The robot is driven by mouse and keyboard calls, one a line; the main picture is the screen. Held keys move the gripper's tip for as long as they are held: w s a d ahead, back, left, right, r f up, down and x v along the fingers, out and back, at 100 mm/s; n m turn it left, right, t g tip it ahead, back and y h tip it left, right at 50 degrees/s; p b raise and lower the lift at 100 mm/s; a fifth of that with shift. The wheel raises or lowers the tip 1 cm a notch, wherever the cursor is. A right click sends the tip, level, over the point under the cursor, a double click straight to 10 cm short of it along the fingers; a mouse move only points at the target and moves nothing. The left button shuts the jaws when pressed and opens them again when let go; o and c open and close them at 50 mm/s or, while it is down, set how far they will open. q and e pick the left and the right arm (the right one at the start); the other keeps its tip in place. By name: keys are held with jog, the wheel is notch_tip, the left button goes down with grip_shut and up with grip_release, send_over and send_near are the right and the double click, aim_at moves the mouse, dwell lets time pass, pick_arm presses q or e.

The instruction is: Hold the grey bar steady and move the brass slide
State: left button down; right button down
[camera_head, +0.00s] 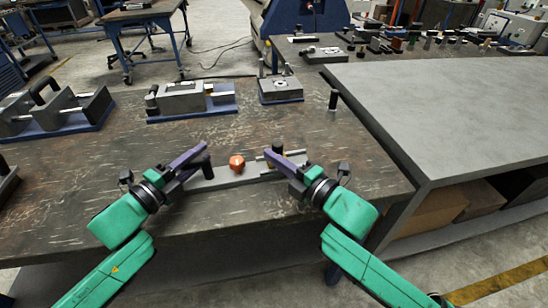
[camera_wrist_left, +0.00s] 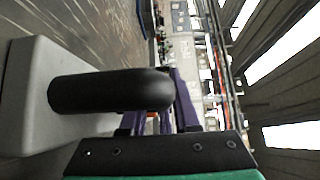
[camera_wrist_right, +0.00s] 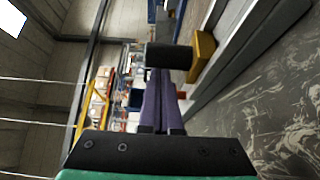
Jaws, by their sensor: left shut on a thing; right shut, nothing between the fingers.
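The grey bar (camera_head: 225,180) lies on the near part of the workbench, with an upright black handle (camera_head: 207,167) at its left end. The handle also fills the middle of the left wrist view (camera_wrist_left: 110,90). My left gripper (camera_head: 203,150) has its purple fingers shut on this handle. The brass slide (camera_wrist_right: 203,57) shows as a yellow block on the bar in the right wrist view, beside a black knob (camera_wrist_right: 170,56). My right gripper (camera_head: 272,154) is shut and empty, its fingertips close to the knob; contact is unclear. The fingers partly hide the slide in the head view.
An orange-red knob (camera_head: 237,164) stands on the bar between my grippers. Fixtures on blue bases (camera_head: 190,115) stand farther back, and a black-topped post (camera_head: 333,100) stands to the right. A raised grey table (camera_head: 440,110) borders the right. The bench surface around the bar is clear.

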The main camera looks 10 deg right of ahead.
pick_arm(q)
jog(key=shift+r, duration=0.15)
pick_arm(e)
jog(key=shift+d, duration=0.1)
jog(key=d, duration=0.6)
jog(key=shift+w, duration=0.15)
jog(key=a, duration=0.1)
jog(key=s+a, duration=0.1)
jog(key=a, duration=0.1)
jog(key=shift+s+a+f, duration=0.15)
jog(key=shift+s+a, duration=0.1)
jog(key=shift+s, duration=0.1)
jog(key=v, duration=0.9)
